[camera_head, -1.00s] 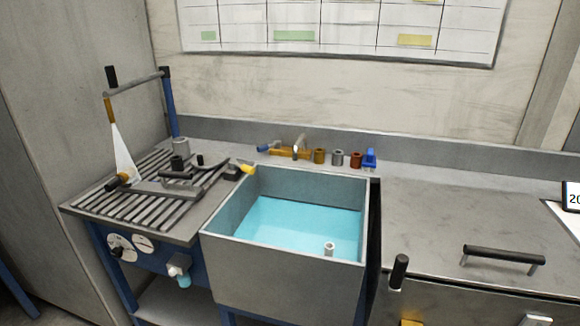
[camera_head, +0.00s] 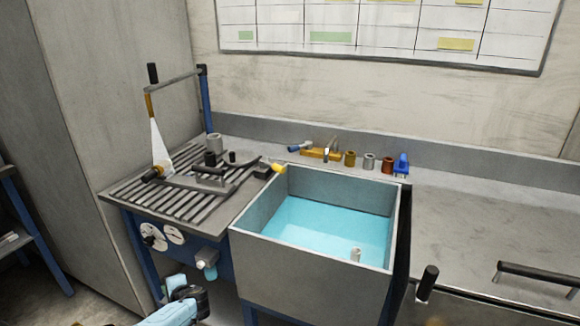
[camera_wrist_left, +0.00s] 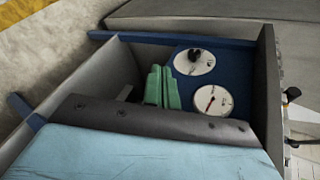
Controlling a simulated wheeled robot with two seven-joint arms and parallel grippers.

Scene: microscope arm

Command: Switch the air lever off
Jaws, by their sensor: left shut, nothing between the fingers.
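No part is labelled as the air lever, and I cannot tell for certain which one it is. A black knob (camera_head: 147,241) sits on one of two white round dials on the blue front panel under the slatted worktop. It also shows in the left wrist view (camera_wrist_left: 195,56), above a second dial (camera_wrist_left: 212,100) with a red needle. My left gripper's green fingers (camera_wrist_left: 162,87) are shut and empty, left of the dials in that view and apart from the knob. In the head view, my left arm (camera_head: 182,298) is low, below the panel. My right gripper is not in view.
A water-filled sink (camera_head: 254,263) stands right of the slatted worktop (camera_head: 128,200). A small fitting with a light-blue end (camera_head: 207,268) sticks out under the worktop.

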